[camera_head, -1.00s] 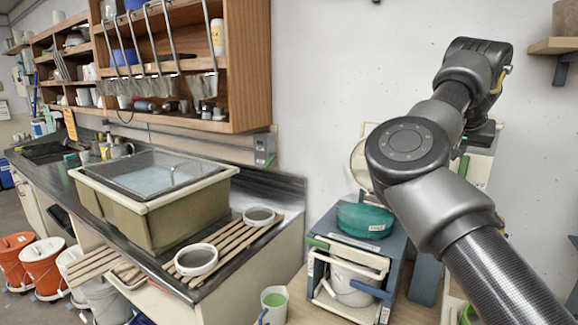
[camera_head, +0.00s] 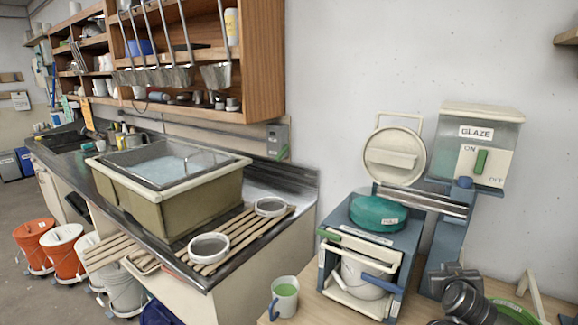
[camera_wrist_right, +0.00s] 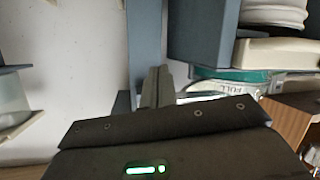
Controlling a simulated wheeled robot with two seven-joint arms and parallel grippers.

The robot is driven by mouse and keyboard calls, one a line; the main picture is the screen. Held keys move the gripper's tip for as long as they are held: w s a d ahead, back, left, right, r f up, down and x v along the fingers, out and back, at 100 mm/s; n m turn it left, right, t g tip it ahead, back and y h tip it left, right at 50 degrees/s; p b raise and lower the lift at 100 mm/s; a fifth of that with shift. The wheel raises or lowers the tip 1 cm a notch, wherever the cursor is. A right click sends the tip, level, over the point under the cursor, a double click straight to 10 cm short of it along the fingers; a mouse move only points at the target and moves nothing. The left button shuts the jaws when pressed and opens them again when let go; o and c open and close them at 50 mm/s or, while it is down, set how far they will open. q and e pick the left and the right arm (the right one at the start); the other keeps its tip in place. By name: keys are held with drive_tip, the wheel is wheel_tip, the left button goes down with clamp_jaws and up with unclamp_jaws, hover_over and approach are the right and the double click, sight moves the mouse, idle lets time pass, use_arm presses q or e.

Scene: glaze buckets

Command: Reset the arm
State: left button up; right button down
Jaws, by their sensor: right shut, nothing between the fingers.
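My right gripper (camera_head: 453,272) is low at the lower right of the head view, in front of the glaze machine's blue column. My dark forearm shows just below it. In the right wrist view the two fingers (camera_wrist_right: 157,85) are pressed together with nothing between them. The blue and white glaze machine (camera_head: 487,150), labelled GLAZE with a green ON/OFF switch (camera_head: 481,162), stands behind the gripper. My left gripper is in neither view.
A blue box frame (camera_head: 408,245) holding a white bucket (camera_head: 362,278) stands left of the gripper, with a teal lid (camera_head: 378,213) on top. A green-filled mug (camera_head: 285,298) is at the table's front. A sink (camera_head: 165,205) and slatted rack (camera_head: 240,230) lie left. The wall space above is clear.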

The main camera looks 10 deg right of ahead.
drive_tip(key=s+a+f+n+g+y, duration=0.3)
drive_tip(key=s+a+f+n+y, duration=0.15)
drive_tip(key=s+a+f, duration=0.85)
drive_tip(key=s+a+f+g+y, duration=0.1)
drive_tip(key=s+a+f+g, duration=0.2)
drive_tip(key=s, duration=0.4)
drive_tip(key=s+a+f+g+y, duration=0.1)
drive_tip(key=s+a+f, duration=0.25)
drive_tip(key=s, duration=0.25)
drive_tip(key=s+a+f+g+y, duration=0.1)
drive_tip(key=s+a+f, duration=0.1)
drive_tip(key=s+a, duration=0.35)
drive_tip(key=s+d+f+g+b, duration=0.1)
drive_tip(key=s+f, duration=0.1)
drive_tip(key=f, duration=1.3)
drive_tip(key=s+f+g+b, duration=0.1)
drive_tip(key=s+f, duration=0.1)
drive_tip(key=f, duration=1.4)
drive_tip(key=s+d+f+n+g+b, duration=0.1)
drive_tip(key=s+d+f, duration=0.1)
drive_tip(key=s+f, duration=1.2)
drive_tip(key=shift+s+d+f, duration=0.2)
drive_tip(key=shift+s+d, duration=0.15)
drive_tip(key=shift+s, duration=0.4)
drive_tip(key=shift+h, duration=0.25)
